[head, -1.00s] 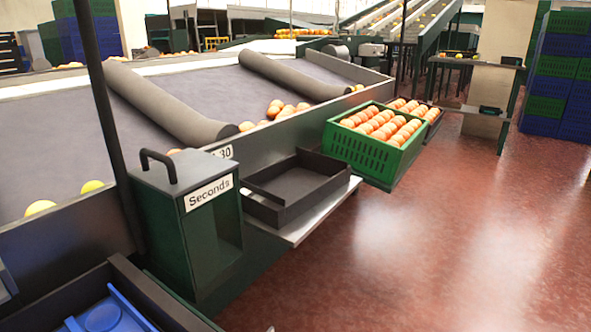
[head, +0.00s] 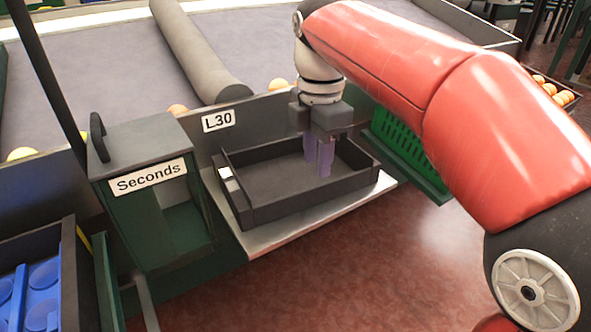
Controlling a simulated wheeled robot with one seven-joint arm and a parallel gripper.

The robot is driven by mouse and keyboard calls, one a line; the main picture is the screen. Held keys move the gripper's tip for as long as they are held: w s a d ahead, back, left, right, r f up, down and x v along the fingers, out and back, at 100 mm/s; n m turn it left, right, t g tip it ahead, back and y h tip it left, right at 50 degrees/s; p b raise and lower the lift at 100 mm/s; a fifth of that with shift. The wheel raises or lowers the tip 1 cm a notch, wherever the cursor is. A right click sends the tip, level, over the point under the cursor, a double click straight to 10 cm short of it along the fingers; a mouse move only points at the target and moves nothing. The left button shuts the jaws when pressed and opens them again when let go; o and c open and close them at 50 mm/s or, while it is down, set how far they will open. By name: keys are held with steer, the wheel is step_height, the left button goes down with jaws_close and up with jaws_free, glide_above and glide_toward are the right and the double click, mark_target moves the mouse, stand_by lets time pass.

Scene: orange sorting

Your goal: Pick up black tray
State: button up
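My gripper (head: 319,168) points down over the right half of the tray. Its purple fingers overlap the tray's interior in the picture. I cannot tell whether they touch the tray or hang above its floor. The fingers stand close together in this view, and the gap between them is unclear.
A green box marked "Seconds" (head: 148,182) stands left of the tray. A green crate (head: 408,154) is to the right, partly hidden by my red arm. Red floor lies open in front.

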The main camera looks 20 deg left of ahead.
mark_target(317, 186)
step_height(317, 186, down, 7)
steer(key=shift+w+f+b, duration=0.1)
steer(key=shift+f+b, duration=0.1)
steer(key=shift+b, duration=0.5)
jaws_close()
